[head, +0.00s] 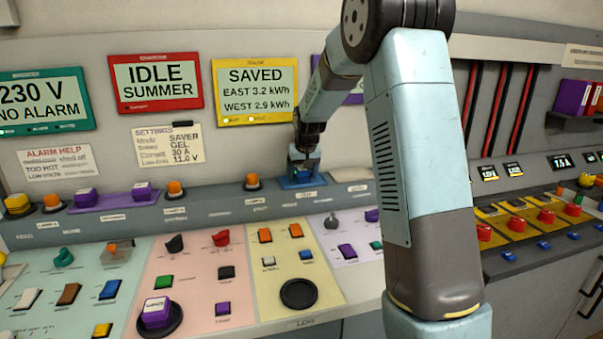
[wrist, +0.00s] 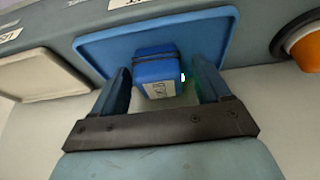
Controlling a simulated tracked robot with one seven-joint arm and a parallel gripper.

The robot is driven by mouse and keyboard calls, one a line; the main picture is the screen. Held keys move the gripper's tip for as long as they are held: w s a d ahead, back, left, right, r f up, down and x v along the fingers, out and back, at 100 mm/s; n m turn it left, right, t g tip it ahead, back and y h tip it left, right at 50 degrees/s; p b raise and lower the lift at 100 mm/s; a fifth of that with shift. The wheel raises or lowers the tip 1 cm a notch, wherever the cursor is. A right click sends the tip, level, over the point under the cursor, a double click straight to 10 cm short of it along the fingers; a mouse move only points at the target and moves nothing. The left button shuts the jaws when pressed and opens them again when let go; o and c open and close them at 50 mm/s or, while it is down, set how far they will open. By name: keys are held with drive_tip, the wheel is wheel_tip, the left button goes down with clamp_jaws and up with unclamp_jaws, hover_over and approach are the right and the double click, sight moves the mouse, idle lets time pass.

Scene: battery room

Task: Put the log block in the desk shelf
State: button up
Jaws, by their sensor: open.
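A blue block (wrist: 156,72) with a white label stands on a blue tray (wrist: 220,20) in the wrist view; the label is too blurred for me to tell whether it is the log block. My gripper (wrist: 160,70) is open, with one finger on each side of the block and gaps showing beside it. In the head view my gripper (head: 303,164) reaches down to the blue tray (head: 290,184) on the ledge at the back of the desk. The block is mostly hidden there by the gripper. An empty black ring (head: 299,293) lies on the yellow panel, above a "LOG" label.
An orange knob (head: 252,182) stands left of the blue tray, and a pale tray (head: 350,175) lies to its right. Purple blocks (head: 145,190) sit on a purple tray further left. Another purple block (head: 155,313) sits in a black ring. Switches crowd the sloped panels.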

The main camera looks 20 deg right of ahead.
drive_tip(key=shift+r, duration=0.15)
drive_tip(key=s+r, duration=1.4)
drive_tip(key=r, duration=0.2)
drive_tip(key=s+f+t, duration=0.1)
drive_tip(key=s+f, duration=0.1)
drive_tip(key=s, duration=2.9)
drive_tip(key=shift+a+f, duration=0.15)
drive_tip(key=shift+f, duration=0.2)
